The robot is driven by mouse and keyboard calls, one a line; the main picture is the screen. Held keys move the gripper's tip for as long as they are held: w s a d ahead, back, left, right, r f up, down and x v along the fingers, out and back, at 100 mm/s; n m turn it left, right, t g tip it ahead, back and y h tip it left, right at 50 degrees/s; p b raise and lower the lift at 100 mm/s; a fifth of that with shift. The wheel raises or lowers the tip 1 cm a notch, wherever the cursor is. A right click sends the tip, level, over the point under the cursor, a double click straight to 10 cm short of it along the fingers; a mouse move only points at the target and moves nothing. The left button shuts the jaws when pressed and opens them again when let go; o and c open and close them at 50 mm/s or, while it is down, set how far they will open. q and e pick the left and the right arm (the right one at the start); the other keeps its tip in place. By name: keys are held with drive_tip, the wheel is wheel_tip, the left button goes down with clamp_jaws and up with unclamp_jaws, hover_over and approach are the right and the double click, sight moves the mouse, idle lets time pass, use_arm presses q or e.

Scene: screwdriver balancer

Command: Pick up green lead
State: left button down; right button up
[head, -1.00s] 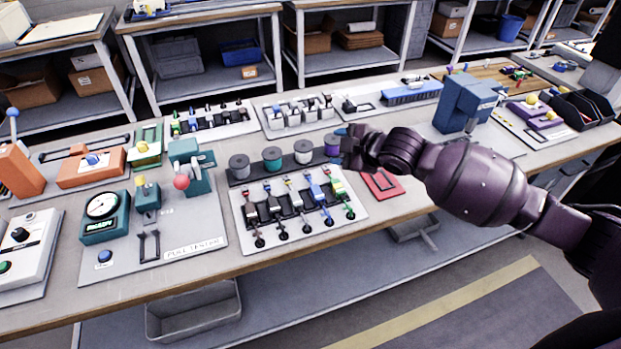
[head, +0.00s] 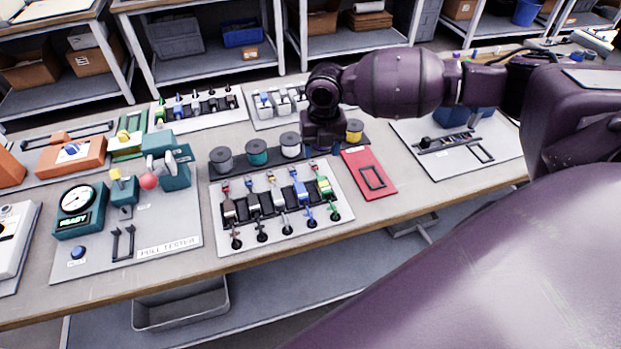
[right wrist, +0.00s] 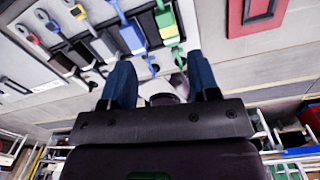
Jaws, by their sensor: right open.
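The green lead (head: 324,186) lies at the right end of a row of coloured leads in a black rack on a white board (head: 222,238). Its green end hangs toward the board's front edge. In the right wrist view the green lead (right wrist: 166,20) is at the top, just beyond the fingers. My right gripper (right wrist: 160,80) is open with blue fingers apart, and no lead is between them. In the head view my right gripper (head: 322,142) is above and behind the green lead, its fingertips hard to make out. My left gripper is out of view.
A blue lead (head: 300,188) sits directly left of the green one. Spools stand behind the rack, including a white spool (head: 290,145) and a yellow spool (head: 354,131). A red tray (head: 370,172) lies to the right. A pull tester (head: 160,215) stands to the left.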

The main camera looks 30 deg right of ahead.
drive_tip(key=n, duration=0.2)
hover_over(323, 182)
drive_tip(key=f, duration=0.5)
drive_tip(key=shift+w+f, duration=0.25)
drive_tip(key=shift+s+f+b, duration=0.2)
drive_tip(key=shift+f+b, duration=0.2)
drive_tip(key=shift+f, duration=2.25)
drive_tip(key=c, duration=1)
